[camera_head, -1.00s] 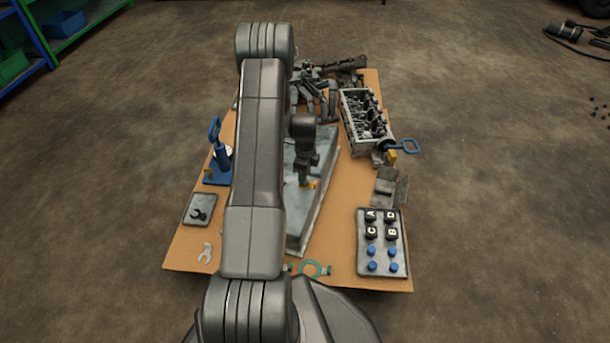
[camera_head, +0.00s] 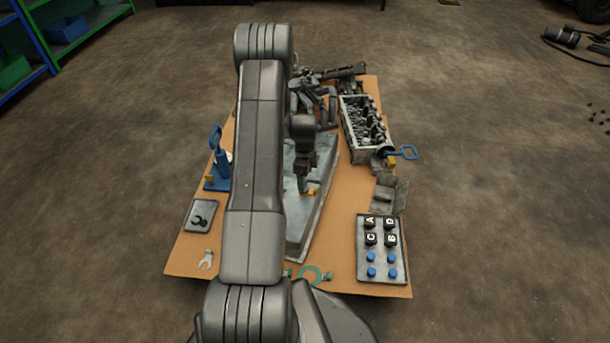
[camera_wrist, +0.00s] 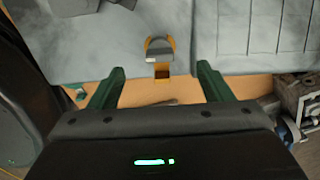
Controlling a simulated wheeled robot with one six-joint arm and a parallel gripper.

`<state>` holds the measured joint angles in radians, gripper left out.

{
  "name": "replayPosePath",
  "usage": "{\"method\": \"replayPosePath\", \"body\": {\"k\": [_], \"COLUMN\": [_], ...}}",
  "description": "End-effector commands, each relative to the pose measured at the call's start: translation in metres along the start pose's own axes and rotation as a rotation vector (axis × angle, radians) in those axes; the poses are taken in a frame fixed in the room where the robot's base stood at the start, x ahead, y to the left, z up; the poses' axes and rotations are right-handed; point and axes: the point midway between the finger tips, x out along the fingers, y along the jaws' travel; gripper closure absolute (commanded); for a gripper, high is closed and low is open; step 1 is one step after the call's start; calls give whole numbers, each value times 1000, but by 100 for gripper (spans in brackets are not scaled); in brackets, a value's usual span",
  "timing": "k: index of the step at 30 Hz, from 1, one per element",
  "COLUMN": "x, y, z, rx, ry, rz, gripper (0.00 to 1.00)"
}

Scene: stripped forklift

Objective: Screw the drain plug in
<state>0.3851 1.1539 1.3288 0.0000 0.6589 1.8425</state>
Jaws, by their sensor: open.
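The grey metal pan (camera_head: 313,213) lies on the cardboard-coloured worktop. A small orange part (camera_head: 311,191), which looks like the drain plug, is at the pan beside my gripper (camera_head: 302,187). In the wrist view the orange part (camera_wrist: 161,70) has a rounded end with a pale grey top and a narrow stem, against the pan (camera_wrist: 105,35). My gripper (camera_wrist: 155,88) is open, its two green fingers spread to either side of the stem's lower end. I cannot tell how deep the plug sits. My arm hides part of the pan in the head view.
A grey tray (camera_head: 381,275) with lettered black caps and blue caps is at the front right. An engine block (camera_head: 362,122) stands behind it. A blue-handled tool (camera_head: 217,165) and a small tray (camera_head: 201,214) are at the left. A teal ring (camera_head: 310,275) lies at the front edge.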

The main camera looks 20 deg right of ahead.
Motion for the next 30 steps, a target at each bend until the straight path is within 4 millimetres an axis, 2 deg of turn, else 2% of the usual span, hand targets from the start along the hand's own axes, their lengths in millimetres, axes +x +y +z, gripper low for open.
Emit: {"method": "replayPosePath", "body": {"k": [5, 15, 21, 25, 30], "x": [-14, -90, -123, -135, -138], "y": [0, -1, 0, 0, 0], "z": [0, 0, 0, 0, 0], "rx": [0, 0, 0, 0, 0], "ry": [0, -1, -1, 0, 0], "rz": [-1, -3, -2, 0, 0], "gripper": [27, 27, 27, 27, 27]}}
